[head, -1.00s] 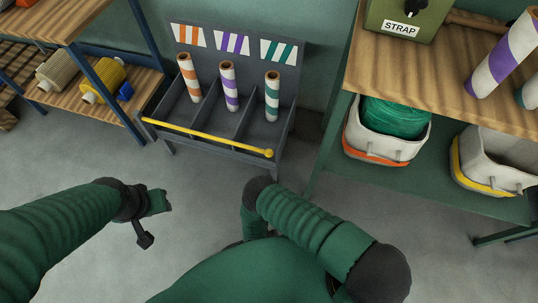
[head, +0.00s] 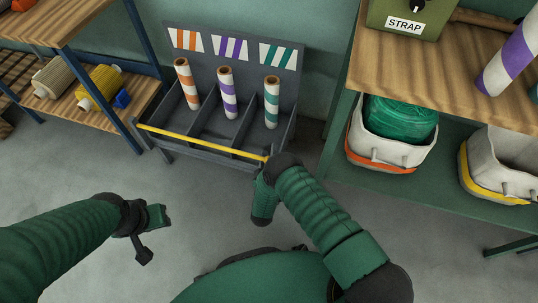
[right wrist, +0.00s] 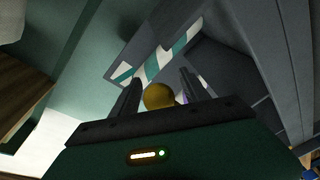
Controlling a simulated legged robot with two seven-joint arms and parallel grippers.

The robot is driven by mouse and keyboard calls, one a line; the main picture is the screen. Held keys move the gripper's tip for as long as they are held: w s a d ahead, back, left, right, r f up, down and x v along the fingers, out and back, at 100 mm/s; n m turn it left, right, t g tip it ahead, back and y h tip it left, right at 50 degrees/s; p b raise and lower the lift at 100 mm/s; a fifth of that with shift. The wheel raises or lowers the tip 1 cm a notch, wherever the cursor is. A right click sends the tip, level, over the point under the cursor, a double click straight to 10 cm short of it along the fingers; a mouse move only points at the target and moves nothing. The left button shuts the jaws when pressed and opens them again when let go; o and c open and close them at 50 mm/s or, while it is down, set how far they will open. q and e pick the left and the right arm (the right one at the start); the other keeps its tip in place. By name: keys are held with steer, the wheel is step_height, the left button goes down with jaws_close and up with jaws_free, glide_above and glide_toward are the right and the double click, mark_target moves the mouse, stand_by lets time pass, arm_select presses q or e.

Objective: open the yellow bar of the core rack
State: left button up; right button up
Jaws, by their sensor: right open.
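The core rack (head: 190,148) is a grey bin rack against the wall, with a yellow bar (head: 200,140) lying across its front. The bar's right end has a round knob, now mostly covered by my right arm in the head view. In the right wrist view the yellow knob (right wrist: 158,97) sits between the two dark fingers of my right gripper (right wrist: 160,88), which is open around it. I cannot tell whether the fingers touch it. My left gripper (head: 152,218) hangs over the floor, left of and away from the rack; its fingers are not clear.
Three striped rolls, orange (head: 187,84), purple (head: 228,92) and teal (head: 271,102), stand in the rack's compartments. A wooden shelf (head: 120,110) is to the left. A green bench with bins (head: 372,165) is close on the right. The floor in front is clear.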

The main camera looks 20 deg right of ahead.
jaws_close()
steer(key=shift+a, duration=0.1)
stand_by(1.2)
